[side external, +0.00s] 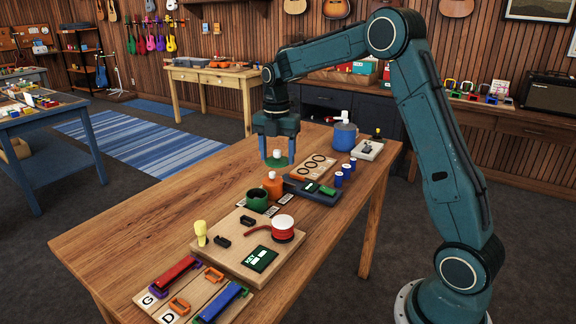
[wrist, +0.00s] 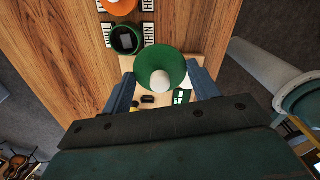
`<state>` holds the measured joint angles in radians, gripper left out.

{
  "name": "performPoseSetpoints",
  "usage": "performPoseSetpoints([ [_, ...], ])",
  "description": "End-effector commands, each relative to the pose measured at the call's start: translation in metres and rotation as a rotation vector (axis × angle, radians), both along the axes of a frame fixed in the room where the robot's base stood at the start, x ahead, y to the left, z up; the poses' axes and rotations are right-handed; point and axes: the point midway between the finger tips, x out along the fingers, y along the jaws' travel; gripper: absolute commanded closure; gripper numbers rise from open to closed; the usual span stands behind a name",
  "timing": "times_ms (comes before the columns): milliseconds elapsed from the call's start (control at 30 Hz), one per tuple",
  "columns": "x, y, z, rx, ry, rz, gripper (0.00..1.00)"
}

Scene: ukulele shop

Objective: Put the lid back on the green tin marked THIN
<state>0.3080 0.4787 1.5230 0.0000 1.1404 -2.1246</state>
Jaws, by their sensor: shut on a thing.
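My gripper (side external: 277,153) is shut on a green lid (side external: 277,162) with a pale round knob and holds it level above the table. The lid also shows in the wrist view (wrist: 160,62), between the fingers. The green tin (side external: 257,200) stands open on the table, nearer the side camera than the lid. In the wrist view the tin (wrist: 118,51) is up and left of the lid, apart from it, with something grey inside. A label reading THIN (wrist: 150,33) lies beside it.
An orange tin with its lid on (side external: 272,189) stands close behind the green tin. A dark tray (side external: 318,195), small blue bottles (side external: 338,179) and a blue jar (side external: 344,137) stand to the right.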

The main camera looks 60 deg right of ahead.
Motion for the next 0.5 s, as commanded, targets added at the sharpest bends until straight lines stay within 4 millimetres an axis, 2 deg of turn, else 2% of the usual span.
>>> performPoseSetpoints([
  [200, 0.041, -0.001, -0.026, 0.001, 0.002, 0.113, 0.61],
  [500, 0.073, 0.0, -0.05, 0.0, 0.0, 0.214, 0.61],
])
